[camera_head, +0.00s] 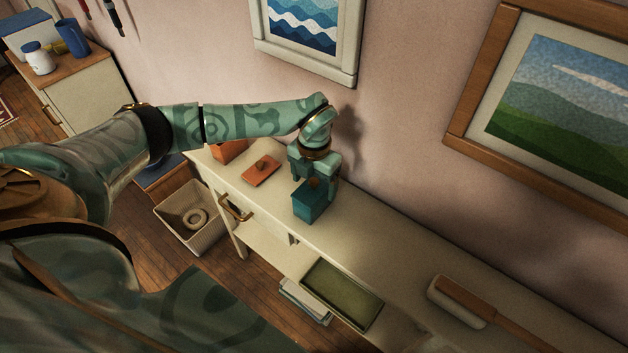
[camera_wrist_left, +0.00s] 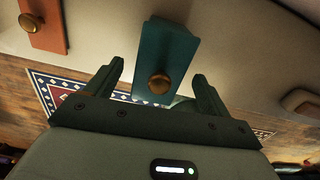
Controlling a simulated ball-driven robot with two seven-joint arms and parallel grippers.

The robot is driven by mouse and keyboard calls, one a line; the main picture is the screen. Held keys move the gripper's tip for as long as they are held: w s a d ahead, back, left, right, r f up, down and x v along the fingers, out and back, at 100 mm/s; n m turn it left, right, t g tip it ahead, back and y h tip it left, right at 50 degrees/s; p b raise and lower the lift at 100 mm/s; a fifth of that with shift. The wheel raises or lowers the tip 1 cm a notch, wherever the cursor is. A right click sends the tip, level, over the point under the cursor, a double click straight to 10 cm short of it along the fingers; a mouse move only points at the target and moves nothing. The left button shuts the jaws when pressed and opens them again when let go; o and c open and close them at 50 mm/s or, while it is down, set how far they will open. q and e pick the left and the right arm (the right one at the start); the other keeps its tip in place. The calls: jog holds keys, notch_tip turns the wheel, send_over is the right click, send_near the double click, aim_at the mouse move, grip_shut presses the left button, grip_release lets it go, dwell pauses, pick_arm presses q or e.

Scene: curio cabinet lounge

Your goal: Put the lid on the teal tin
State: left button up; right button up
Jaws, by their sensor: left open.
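The teal tin (camera_head: 309,205) stands on the long pale cabinet top, below my left gripper (camera_head: 315,175). A teal lid with a round brass knob (camera_wrist_left: 160,83) appears to lie on top of the tin; its seam is too dark to tell how exactly it sits. In the left wrist view the teal tin (camera_wrist_left: 168,42) lies beyond my left gripper (camera_wrist_left: 159,72). The gripper's fingers are apart, one on each side of the knob, with a gap showing around it. My right gripper is not in view.
An orange lid with a knob (camera_head: 262,171) lies left of the tin, near an orange box (camera_head: 230,150). A green tray (camera_head: 342,293) and a brush (camera_head: 470,302) are to the right. The wall is close behind. A white basket (camera_head: 190,222) stands on the floor.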

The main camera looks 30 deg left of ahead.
aim_at(314, 181)
pick_arm(q)
notch_tip(314, 181, up, 16)
jog(key=p, duration=0.3)
jog(key=shift+r, duration=0.1)
